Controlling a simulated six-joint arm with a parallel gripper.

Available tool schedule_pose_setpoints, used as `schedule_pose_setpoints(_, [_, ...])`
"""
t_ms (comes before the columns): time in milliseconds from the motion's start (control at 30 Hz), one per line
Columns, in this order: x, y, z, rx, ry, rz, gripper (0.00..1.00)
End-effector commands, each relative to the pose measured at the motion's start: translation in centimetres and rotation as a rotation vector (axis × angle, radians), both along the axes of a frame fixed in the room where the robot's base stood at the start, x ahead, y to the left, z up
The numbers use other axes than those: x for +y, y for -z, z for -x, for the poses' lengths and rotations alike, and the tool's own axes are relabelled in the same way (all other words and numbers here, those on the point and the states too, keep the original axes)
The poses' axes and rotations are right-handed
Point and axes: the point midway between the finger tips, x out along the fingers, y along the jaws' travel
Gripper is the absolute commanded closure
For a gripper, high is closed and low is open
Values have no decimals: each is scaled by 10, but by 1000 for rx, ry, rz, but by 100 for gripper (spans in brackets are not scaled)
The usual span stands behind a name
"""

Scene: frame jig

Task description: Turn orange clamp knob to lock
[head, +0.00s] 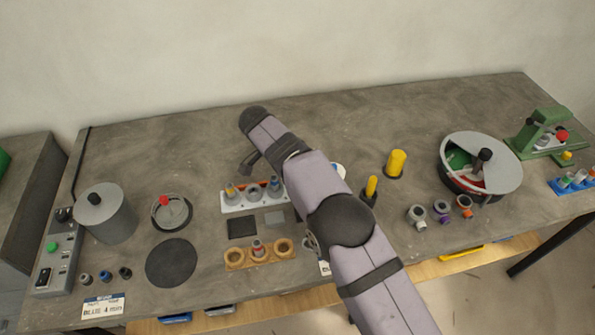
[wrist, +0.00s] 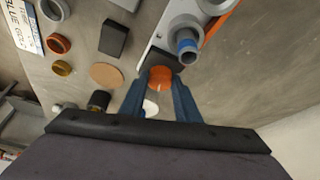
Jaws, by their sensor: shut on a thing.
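The orange clamp knob (wrist: 160,77) shows between the two blue fingers of my gripper (wrist: 159,84) in the wrist view. The fingers are shut on it from both sides. The knob sits at the end of the pale grey jig (wrist: 157,32), next to a dark pad. A grey cylinder with a blue collar (wrist: 187,46) stands on the jig close to the knob. In the head view the jig (head: 236,208) is left of my arm and carries several round pieces. There I cannot make out the knob in the grip, and its turn angle is unclear.
A wooden holder with rings (head: 235,258) and dark and grey square pads (head: 242,228) lie in front of the jig. A yellow cylinder (head: 397,163) and a round grey-lidded bowl (head: 455,150) stand to the right. A grey pot (head: 112,219) stands left. The back of the table is clear.

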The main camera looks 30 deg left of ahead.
Motion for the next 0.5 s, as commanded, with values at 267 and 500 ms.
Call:
schedule_pose_setpoints(267, [1,-1,0,1,74,-1,93])
schedule_pose_setpoints(500, [1,0,0,3,91,-1,93])
